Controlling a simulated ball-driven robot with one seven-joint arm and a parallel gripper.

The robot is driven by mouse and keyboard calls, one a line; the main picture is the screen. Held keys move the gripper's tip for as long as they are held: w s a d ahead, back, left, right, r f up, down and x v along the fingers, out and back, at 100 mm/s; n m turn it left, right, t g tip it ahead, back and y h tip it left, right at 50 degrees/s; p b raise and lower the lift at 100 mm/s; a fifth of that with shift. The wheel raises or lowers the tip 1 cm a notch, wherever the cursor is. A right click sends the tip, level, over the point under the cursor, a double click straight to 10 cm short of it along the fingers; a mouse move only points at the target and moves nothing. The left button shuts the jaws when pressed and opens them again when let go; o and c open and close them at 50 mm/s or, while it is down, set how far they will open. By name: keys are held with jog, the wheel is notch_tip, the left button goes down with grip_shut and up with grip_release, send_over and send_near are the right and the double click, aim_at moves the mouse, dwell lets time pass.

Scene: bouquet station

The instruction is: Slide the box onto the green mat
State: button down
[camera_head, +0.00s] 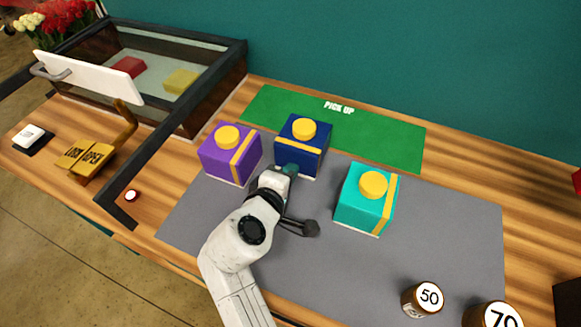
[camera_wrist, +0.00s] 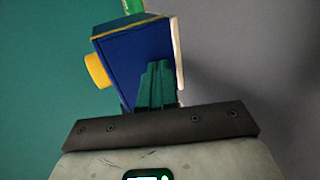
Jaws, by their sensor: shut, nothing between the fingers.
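A dark blue box (camera_head: 306,161) with a yellow band and a round yellow knob stands upright at the front edge of the green mat (camera_head: 385,150), which is marked PICK UP. Whether its hidden rear base overlaps the mat, I cannot tell. My gripper (camera_head: 289,170) is shut and empty, low at the blue box's near face. In the wrist view the shut green fingers (camera_wrist: 156,86) lie against or just in front of the blue box (camera_wrist: 138,55); contact is unclear. A purple box (camera_head: 223,160) stands to its left and a teal box (camera_head: 356,208) to its right.
The boxes stand around a grey mat (camera_head: 440,225) on a wooden counter. A glass-walled case (camera_head: 190,115) with a white lid is at the left. Round weights marked 50 (camera_head: 424,298) and 70 (camera_head: 493,315) are at the front right. The green mat's right part is clear.

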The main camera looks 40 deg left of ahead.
aim_at(295, 162)
jog(key=shift+w+a+b, duration=0.2)
jog(key=shift+w+a, duration=0.05)
jog(key=shift+w, duration=0.75)
jog(key=shift+w+a+b, duration=0.2)
jog(key=shift+w, duration=0.75)
jog(key=shift+w, duration=0.2)
jog(key=shift+w+a+b, duration=0.25)
jog(key=shift+w+b, duration=0.05)
jog(key=shift+w, duration=0.6)
jog(key=shift+w+a+b, duration=0.25)
jog(key=shift+w+b, duration=0.05)
jog(key=shift+w, duration=0.55)
jog(key=shift+w, duration=0.1)
jog(key=shift+w+a+b, duration=0.15)
jog(key=shift+w+b, duration=0.15)
jog(key=shift+w, duration=0.25)
jog(key=shift+w+a+r+b, duration=0.15)
jog(key=shift+w+b, duration=0.4)
jog(key=shift+w, duration=0.65)
